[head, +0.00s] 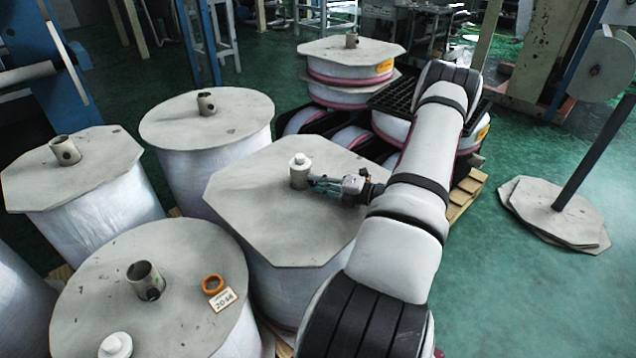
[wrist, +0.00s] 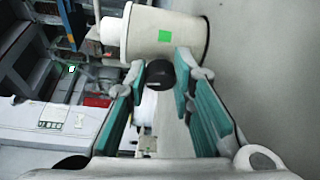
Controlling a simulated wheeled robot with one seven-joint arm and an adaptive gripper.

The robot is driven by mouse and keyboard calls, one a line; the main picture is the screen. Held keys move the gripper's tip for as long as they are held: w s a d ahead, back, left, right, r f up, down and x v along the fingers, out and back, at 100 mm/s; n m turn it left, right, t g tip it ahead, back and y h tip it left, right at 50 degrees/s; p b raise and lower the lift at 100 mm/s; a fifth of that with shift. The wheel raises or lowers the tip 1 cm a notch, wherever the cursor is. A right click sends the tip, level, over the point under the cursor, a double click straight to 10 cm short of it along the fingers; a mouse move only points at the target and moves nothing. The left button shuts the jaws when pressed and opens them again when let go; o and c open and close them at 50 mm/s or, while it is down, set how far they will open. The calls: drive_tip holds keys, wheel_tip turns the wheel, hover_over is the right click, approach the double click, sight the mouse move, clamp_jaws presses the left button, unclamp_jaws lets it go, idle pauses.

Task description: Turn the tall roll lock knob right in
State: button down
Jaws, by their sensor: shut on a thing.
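The tall roll (head: 255,200) stands upright under an octagonal grey plate, with a short core tube (head: 299,179) and white cap (head: 300,160) at its middle. My gripper (head: 316,183) reaches it from the right, low above the plate. The dark round lock knob (wrist: 160,74) with a light mark sits beside the tube, between my gripper's green fingertips (wrist: 161,72). The fingers are shut on the knob. In the head view the knob is hidden by the fingers.
Other wrapped rolls (head: 205,145) stand close on the left. An orange ring (head: 212,284) and a label card (head: 223,299) lie on the front roll. Flat rolls (head: 350,70) are stacked behind. A post on stacked plates (head: 560,220) stands right, with green floor between.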

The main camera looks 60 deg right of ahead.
drive_tip(key=c, duration=1.4)
unclamp_jaws()
drive_tip(key=s, duration=0.4)
drive_tip(key=s+d, duration=0.1)
drive_tip(key=s, duration=0.3)
drive_tip(key=s+d+r, duration=0.1)
drive_tip(key=s, duration=0.3)
